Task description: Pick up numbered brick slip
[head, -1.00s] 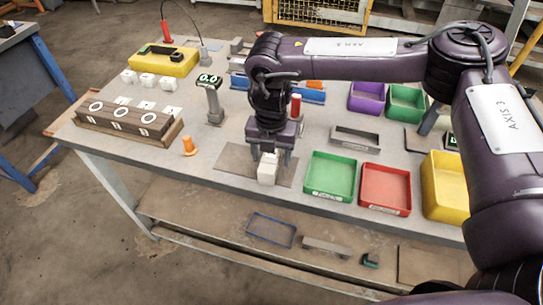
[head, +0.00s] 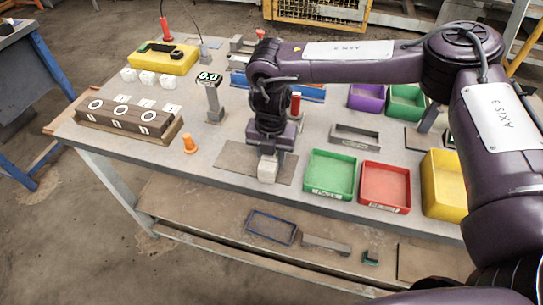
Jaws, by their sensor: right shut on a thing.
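My right gripper (head: 269,157) reaches down over the front middle of the table. It is shut on a small white block (head: 268,171), with a finger on either side of its upper part. The block stands on or just above a thin grey-brown mat (head: 238,163); I cannot tell whether it touches. No number is readable on the block, so I cannot tell whether it is the numbered slip. A dark brown block with white rings and marks (head: 125,120) sits at the left of the table. My left gripper is not in view.
A green tray (head: 330,190), a red tray (head: 385,207) and a yellow bin (head: 445,206) stand to the right. An orange cone (head: 190,145) and a post with a display (head: 213,98) stand to the left. White cubes (head: 148,78) sit by a yellow case (head: 163,60).

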